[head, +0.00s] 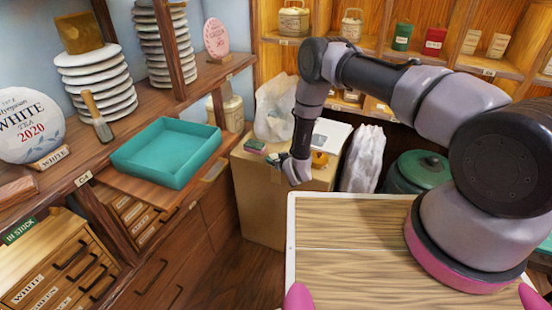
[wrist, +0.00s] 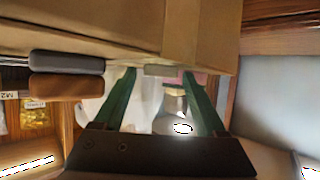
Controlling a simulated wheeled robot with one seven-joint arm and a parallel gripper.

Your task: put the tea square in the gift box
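A golden-brown square block (head: 79,32), which looks like the tea square, rests on top of a stack of white wrapped cakes on the left shelf. The teal gift box (head: 168,150) is open and looks empty on the wooden ledge. My gripper (head: 297,172) is over the cardboard box in the middle, well right of the gift box and far from the block. In the wrist view my gripper (wrist: 160,75) has its two green fingers spread, with nothing clearly held between them. The block and gift box cannot be made out in the wrist view.
The cardboard box (head: 265,205) carries small items and a white sheet. Plastic bags (head: 273,110) stand behind it. A wooden-handled tool (head: 97,116) and a round white tea cake (head: 30,125) are near the stack. A wood-topped board (head: 345,270) is in front.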

